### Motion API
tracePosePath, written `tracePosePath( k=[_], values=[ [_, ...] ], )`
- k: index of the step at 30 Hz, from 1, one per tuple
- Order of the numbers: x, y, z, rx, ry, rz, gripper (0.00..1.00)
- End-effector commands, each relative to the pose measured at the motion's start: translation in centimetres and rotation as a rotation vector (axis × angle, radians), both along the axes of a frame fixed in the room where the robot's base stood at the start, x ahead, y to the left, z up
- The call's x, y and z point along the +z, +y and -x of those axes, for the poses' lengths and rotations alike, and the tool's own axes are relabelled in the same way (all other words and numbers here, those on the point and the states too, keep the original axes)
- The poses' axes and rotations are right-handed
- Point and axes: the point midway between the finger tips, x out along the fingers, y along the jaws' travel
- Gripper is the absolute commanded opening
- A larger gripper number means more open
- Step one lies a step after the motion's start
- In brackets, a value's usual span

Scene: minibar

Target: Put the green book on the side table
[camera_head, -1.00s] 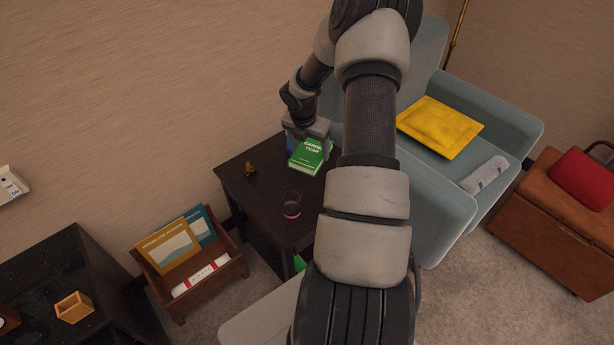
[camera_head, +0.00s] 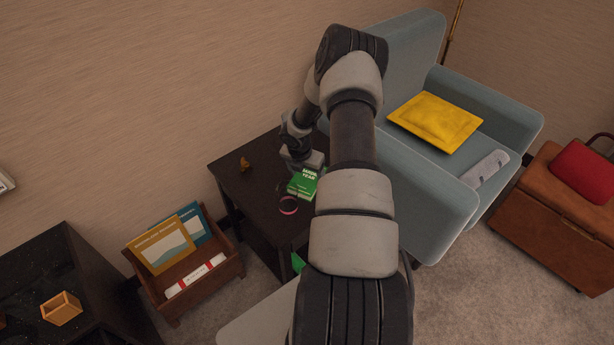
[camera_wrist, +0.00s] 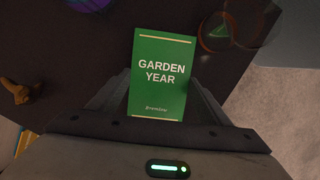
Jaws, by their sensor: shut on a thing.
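The green book (camera_head: 304,183), titled "Garden Year", is over the dark side table (camera_head: 245,190), near its right side. In the wrist view the book (camera_wrist: 161,75) lies face up between the two fingers, its cover toward the camera. My gripper (camera_head: 304,168) is shut on the book at its rear end. The tabletop (camera_wrist: 190,15) shows beneath and around the book in the wrist view. I cannot tell whether the book touches the tabletop. My arm hides the right part of the table.
A small orange-brown figurine (camera_head: 244,164) is at the table's back left. The blue-grey armchair (camera_head: 430,185) adjoins the right. A wooden magazine rack (camera_head: 224,270) stands left.

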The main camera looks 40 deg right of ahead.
Motion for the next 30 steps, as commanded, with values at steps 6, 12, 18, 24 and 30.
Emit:
tracePosePath(
  k=[6, 12, 18, 24, 30],
  values=[
    [-0.1, 0.0, -0.1, 0.0, -0.001, 0.0, 0.44],
    [-0.2, 0.0, 0.0, 0.0, -0.001, 0.0, 0.9],
    [-0.1, 0.0, 0.0, 0.0, -0.001, 0.0, 0.9],
    [1.1, 0.1, -0.1, 0.001, -0.003, 0.002, 0.9],
    [5.1, 1.0, 0.4, 0.001, -0.003, 0.003, 0.9]
  ],
)
